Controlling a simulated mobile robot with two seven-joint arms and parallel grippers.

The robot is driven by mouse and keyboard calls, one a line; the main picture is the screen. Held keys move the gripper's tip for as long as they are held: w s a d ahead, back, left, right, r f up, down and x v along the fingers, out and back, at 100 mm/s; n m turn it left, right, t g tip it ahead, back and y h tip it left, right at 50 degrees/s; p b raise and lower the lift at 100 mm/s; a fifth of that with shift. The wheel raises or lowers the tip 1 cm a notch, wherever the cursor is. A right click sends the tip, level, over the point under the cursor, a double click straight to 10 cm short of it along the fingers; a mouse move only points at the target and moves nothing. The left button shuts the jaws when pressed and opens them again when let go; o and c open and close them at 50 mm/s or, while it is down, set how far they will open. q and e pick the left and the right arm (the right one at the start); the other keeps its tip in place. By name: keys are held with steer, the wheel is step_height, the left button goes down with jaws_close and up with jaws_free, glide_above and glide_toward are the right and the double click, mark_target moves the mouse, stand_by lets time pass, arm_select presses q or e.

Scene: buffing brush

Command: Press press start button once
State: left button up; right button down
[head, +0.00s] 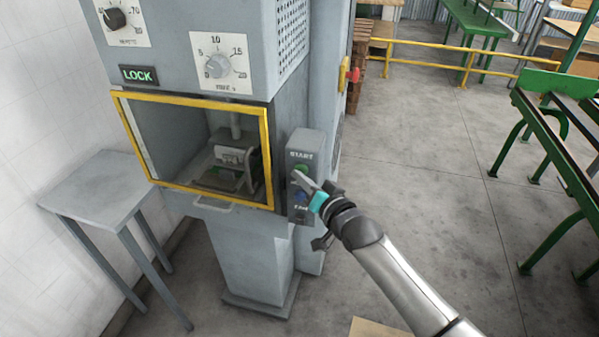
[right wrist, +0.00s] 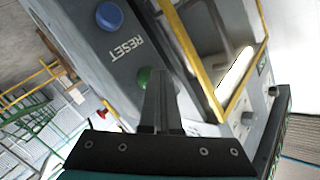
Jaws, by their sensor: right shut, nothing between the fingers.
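The grey press (head: 185,55) stands left of centre in the head view. A grey control box (head: 313,147) with a START label is on its right side. The green start button (head: 303,168) sits under that label; it also shows in the right wrist view (right wrist: 144,74), partly hidden by the fingers. A blue button (head: 299,198) is below it, also seen with a RESET label in the right wrist view (right wrist: 109,16). My right gripper (head: 298,177) is shut and empty, its fingertips at the green button; I cannot tell whether they touch. My left gripper is not in view.
A yellow-framed window (head: 191,101) on the press front, left of the control box, shows tooling inside. A small grey table (head: 100,183) stands at left. A red knob (head: 354,75) is on the press side. Yellow railing (head: 430,47) and green benches are farther right; the floor between is clear.

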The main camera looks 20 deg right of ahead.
steer(key=shift+r, duration=0.1)
steer(key=shift+s+a+p, duration=0.5)
steer(key=shift+s+p, duration=0.25)
steer(key=s+a+p, duration=0.1)
steer(key=s, duration=0.1)
steer(key=s+a+p, duration=0.1)
steer(key=s+p, duration=0.1)
steer(key=shift+a, duration=0.4)
stand_by(0.4)
